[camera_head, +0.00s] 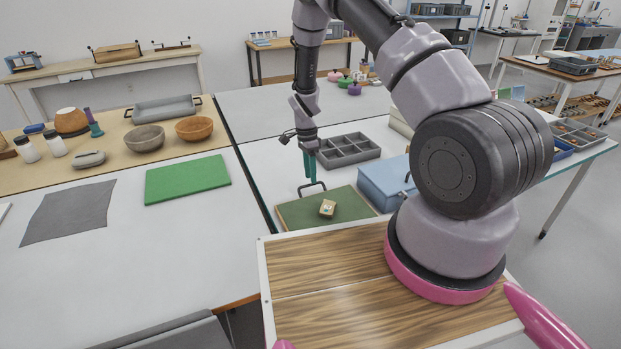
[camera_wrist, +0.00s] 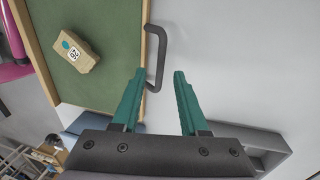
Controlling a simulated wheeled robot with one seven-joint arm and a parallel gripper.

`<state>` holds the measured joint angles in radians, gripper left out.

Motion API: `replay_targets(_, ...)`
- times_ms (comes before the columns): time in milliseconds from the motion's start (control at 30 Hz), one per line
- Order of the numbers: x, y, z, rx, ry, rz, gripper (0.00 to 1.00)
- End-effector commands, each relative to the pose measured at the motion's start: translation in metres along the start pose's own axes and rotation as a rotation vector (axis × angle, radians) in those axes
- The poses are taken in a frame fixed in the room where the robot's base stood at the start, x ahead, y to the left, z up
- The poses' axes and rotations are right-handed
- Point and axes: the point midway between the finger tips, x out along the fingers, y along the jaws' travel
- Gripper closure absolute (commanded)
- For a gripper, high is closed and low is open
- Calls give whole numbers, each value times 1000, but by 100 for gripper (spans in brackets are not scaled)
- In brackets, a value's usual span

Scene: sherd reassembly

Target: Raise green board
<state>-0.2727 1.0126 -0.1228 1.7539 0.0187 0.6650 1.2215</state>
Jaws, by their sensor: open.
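The green board (camera_head: 290,214) lies flat on the white table, with a light wooden edge and a dark handle (camera_head: 312,187) on its far side. A small tan block (camera_head: 327,208) with a printed label rests on the board. In the wrist view the board (camera_wrist: 105,25) is at the upper left, the block (camera_wrist: 82,55) is on it, and the dark handle (camera_wrist: 158,55) stands out from its edge. My gripper (camera_head: 309,163) is above the handle in the head view. In the wrist view its teal fingers (camera_wrist: 158,75) are open, with the handle's end seen between them near the left finger.
A grey compartment tray (camera_head: 347,150) stands just beyond my gripper. A blue box (camera_head: 384,182) is right of the board. A bright green mat (camera_head: 187,179) and a grey cloth (camera_head: 68,212) lie on the left table. Bare white table surrounds the handle's far side.

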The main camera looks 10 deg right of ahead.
Motion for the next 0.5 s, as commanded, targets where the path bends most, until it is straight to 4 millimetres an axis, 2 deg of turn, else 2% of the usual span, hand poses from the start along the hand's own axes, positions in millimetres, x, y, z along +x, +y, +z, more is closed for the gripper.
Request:
replay_targets(200,17,0,0,0,0,0,56)
replay_targets(467,18,0,0,-1,0,-2,56)
replay_targets(500,18,0,0,-1,0,-2,64)
